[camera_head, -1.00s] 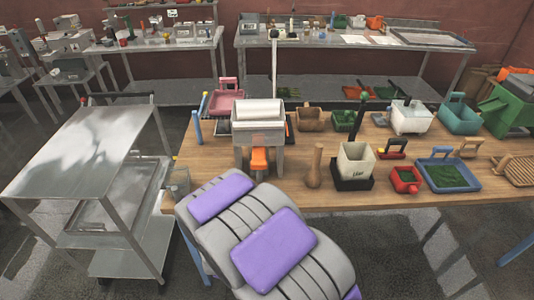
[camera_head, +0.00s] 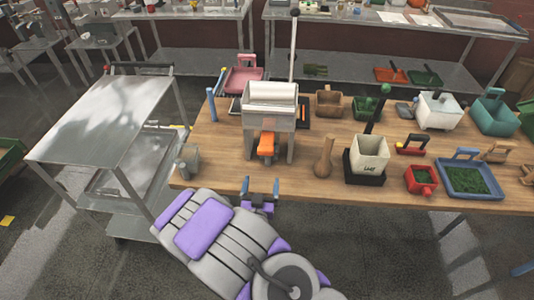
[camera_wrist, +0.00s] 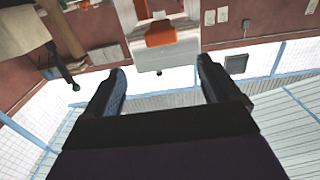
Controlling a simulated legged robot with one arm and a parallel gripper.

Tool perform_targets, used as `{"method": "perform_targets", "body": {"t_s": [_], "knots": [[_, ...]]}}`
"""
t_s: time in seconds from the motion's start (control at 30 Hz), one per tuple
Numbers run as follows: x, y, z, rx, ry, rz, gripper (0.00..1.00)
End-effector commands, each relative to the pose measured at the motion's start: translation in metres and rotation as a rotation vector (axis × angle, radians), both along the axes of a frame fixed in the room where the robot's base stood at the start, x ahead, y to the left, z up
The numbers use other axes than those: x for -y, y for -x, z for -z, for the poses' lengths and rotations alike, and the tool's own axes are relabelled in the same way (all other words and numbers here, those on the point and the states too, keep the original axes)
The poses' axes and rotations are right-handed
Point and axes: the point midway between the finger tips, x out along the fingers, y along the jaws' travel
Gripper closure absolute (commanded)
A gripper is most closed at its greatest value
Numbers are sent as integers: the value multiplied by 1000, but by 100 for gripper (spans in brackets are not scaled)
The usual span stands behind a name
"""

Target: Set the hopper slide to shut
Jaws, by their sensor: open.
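The powder filler (camera_head: 270,112) is a grey metal hopper unit with a pale top, standing near the table's front left. An orange slide part (camera_head: 267,144) sticks out low on its front; it also shows in the wrist view (camera_wrist: 158,35). I cannot tell whether the slide is open or shut. My gripper (camera_head: 260,187) is open and empty, below and in front of the orange part at the table's front edge. In the wrist view its two fingers (camera_wrist: 163,82) are spread, with the filler ahead and nothing between them.
A wooden pestle-like piece (camera_head: 324,158) and a white tub in a black base (camera_head: 369,156) stand right of the filler. A tall black-knobbed lever (camera_head: 294,45) rises behind it. A clear container (camera_head: 188,160) stands left. A metal cart (camera_head: 105,120) is beside the table.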

Motion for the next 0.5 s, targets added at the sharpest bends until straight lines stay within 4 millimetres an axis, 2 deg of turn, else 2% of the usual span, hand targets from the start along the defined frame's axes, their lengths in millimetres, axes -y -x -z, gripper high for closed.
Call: {"method": "perform_targets", "body": {"t_s": [0.03, 0.5], "knots": [[1, -7, 4, 3, -2, 2, 11], [8, -37, 5, -11, -2, 7, 11]]}}
